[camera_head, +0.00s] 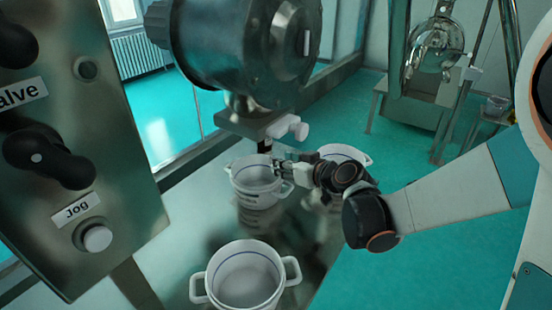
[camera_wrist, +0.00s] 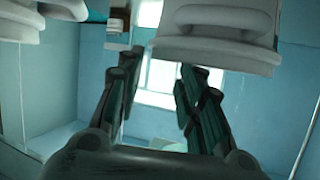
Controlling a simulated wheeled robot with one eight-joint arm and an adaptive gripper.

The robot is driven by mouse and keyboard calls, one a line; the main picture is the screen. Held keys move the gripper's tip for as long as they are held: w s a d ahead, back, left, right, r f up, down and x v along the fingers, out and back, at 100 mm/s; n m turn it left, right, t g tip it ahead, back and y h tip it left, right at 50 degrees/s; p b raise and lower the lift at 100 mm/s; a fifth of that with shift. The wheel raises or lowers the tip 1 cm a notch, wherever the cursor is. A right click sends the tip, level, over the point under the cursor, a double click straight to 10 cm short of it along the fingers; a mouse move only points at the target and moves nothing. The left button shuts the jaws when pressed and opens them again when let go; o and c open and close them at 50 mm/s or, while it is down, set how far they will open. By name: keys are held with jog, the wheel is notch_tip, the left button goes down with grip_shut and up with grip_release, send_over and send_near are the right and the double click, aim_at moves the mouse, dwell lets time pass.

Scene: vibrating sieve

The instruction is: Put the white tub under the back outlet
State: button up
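Three white tubs with side handles and a blue line inside show in the head view. One tub (camera_head: 256,187) stands on the metal surface below the machine's dark outlet pipe (camera_head: 264,146). A second tub (camera_head: 345,153) stands behind my gripper to the right, partly hidden. A third tub (camera_head: 244,277) stands at the front, nearer the camera. My gripper (camera_head: 281,167) is at the right rim of the tub below the outlet; contact cannot be told. In the wrist view my gripper's fingers (camera_wrist: 155,75) are apart with nothing visible between them.
The machine's round metal housing (camera_head: 240,45) hangs above the tubs, with a white clamp-like part (camera_head: 288,127) near the outlet. A control panel (camera_head: 85,215) with knobs blocks the left.

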jog(key=s+d+r+m+g+h, duration=0.1)
jog(key=s+d+r+m+h, duration=0.1)
jog(key=s+d, duration=0.9)
jog(key=s+d+r+m+g+h+p, duration=0.1)
jog(key=s+d+m+h, duration=0.4)
jog(key=s+d, duration=0.6)
jog(key=s+r+g+h, duration=0.1)
jog(key=s+r, duration=0.1)
jog(key=s, duration=0.3)
jog(key=shift+s+r+h, duration=0.15)
jog(key=shift+s+h, duration=0.15)
jog(key=shift+h, duration=0.1)
jog(key=shift+d, duration=0.1)
